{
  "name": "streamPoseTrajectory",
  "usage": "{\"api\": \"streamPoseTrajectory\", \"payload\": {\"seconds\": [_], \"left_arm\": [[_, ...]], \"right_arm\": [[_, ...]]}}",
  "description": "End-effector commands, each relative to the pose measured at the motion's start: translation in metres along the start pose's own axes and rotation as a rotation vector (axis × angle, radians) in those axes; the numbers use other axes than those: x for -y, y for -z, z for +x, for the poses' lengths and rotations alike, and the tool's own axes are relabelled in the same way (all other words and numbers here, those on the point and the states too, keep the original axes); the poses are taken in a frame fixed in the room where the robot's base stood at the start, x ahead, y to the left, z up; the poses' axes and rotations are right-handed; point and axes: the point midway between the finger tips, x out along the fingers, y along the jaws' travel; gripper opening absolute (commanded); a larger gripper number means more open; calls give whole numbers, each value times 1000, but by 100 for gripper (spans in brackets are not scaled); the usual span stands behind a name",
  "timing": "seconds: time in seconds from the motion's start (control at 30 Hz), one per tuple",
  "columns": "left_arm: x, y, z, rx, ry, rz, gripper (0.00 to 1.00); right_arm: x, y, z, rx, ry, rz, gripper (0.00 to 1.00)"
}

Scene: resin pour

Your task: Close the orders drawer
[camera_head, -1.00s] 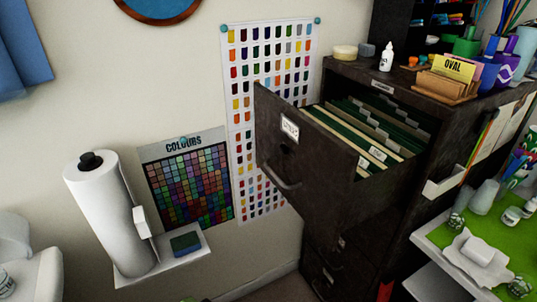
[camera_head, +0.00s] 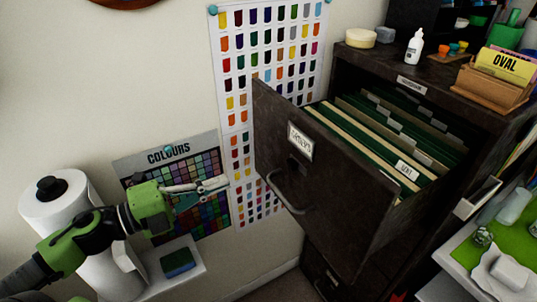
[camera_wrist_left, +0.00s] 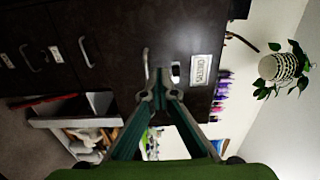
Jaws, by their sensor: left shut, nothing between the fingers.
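The orders drawer (camera_head: 335,195) is the top drawer of a dark cabinet and stands pulled well out, with green hanging files and tabbed folders inside. Its front carries a white label (camera_head: 300,142) and a curved metal handle (camera_head: 285,195). My left gripper (camera_head: 224,184) is shut and empty, left of the drawer front and apart from it, pointing toward it. In the left wrist view the shut fingertips (camera_wrist_left: 160,96) appear just below the handle (camera_wrist_left: 147,66) and label (camera_wrist_left: 201,69). My right gripper is not in view.
Below the open drawer is another drawer (camera_head: 322,275). A white-edged bench with a green mat (camera_head: 462,252) stands at the right.

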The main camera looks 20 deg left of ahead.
Motion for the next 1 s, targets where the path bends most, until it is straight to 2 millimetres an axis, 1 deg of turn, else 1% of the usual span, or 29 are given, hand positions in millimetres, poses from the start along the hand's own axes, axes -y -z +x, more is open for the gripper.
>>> {"api": "streamPoseTrajectory", "payload": {"seconds": [0.2,0.3,0.37,0.43,0.6,0.7,0.83,1.0], "left_arm": [[3,-1,29,1,3,0,0],[4,-1,44,1,4,2,0],[4,-1,51,3,4,1,0],[3,-2,60,4,4,0,0],[4,-2,81,5,4,-2,0],[4,-2,94,5,4,-1,0],[5,-2,109,5,4,-2,0],[4,-2,125,7,3,-4,0]], "right_arm": [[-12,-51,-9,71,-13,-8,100],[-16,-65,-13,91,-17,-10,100],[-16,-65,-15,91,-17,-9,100],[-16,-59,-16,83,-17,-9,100],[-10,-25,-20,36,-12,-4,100],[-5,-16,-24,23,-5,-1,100],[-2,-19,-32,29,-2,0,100],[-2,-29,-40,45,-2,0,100]]}}
